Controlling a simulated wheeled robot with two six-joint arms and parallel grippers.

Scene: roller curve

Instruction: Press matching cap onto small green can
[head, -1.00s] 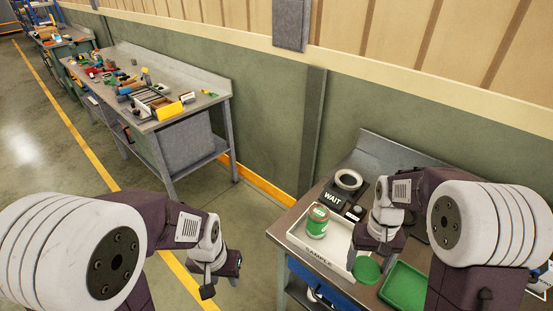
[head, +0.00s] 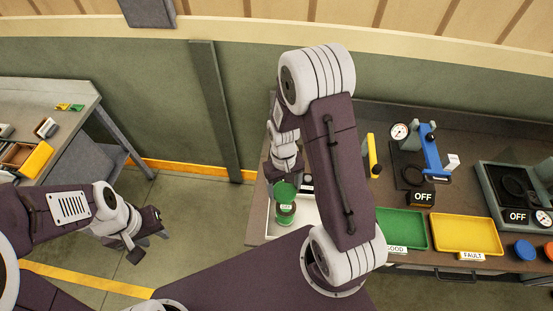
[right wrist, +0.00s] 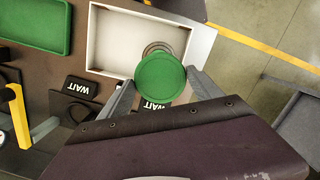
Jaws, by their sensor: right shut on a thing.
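The small green can (head: 285,214) stands upright in the white sample tray (head: 256,226) in the head view. My right gripper (right wrist: 160,92) is shut on a round green cap (right wrist: 160,78), with one grey finger on each side of its rim. In the head view the cap (head: 284,190) is right over the can's top; I cannot tell whether they touch. In the right wrist view the cap hides most of the can, and only part of its grey rim (right wrist: 157,47) shows. My left gripper (head: 148,246) is open and empty, away from the bench.
A green GOOD tray (head: 408,229) and a yellow FAULT tray (head: 466,234) lie right of my right arm. A blue press (head: 430,150) and a gauge stand behind them. WAIT signs (right wrist: 80,86) sit beside the white tray. Floor is clear left of the bench.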

